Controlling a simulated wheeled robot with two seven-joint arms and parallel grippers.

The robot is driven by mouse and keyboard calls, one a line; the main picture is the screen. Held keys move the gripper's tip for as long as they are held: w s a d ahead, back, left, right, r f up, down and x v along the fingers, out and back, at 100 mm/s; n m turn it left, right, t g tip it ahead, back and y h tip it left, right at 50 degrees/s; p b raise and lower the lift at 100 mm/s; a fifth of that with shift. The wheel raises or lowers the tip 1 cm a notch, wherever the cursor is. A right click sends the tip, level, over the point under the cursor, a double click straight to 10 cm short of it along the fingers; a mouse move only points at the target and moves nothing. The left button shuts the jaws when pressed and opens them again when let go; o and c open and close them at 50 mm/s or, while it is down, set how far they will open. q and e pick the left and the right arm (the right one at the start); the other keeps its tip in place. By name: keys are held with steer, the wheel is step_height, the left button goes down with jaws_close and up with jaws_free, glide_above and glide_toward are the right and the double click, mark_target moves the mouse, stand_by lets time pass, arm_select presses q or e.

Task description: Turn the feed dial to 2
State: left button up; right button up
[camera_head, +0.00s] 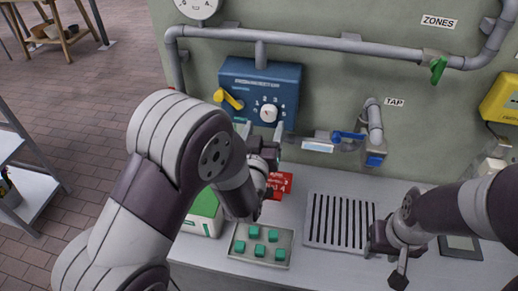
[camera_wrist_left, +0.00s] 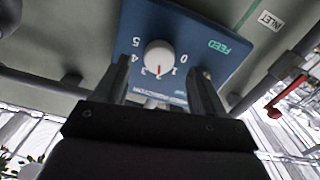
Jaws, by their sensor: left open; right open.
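The feed dial is a round white knob (camera_head: 268,113) on a blue panel (camera_head: 240,76) fixed to the wall. In the left wrist view the knob (camera_wrist_left: 160,56) shows upside down, with numbers 0 to 5 around it. Its red mark points down in that view, close to 2 and 3; I cannot tell exactly which. My left gripper (camera_head: 261,132) is open, just below and in front of the knob. Its fingers (camera_wrist_left: 162,85) stand apart on either side of the knob's line, with no contact visible. My right gripper (camera_head: 389,262) is over the counter at the right, away from the panel.
A yellow lever (camera_head: 229,99) sits left of the dial on the panel. A tap with a blue handle (camera_head: 350,135) and a green-handled pipe valve (camera_head: 438,69) are to the right. Red cards, a tray of green buttons (camera_head: 240,255) and a slotted drain (camera_head: 313,235) occupy the counter.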

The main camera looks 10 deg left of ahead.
arm_select(q)
steer(key=s+b, duration=0.1)
steer(key=s, duration=0.8)
steer(key=shift+b, duration=0.3)
steer(key=shift+s, duration=0.1)
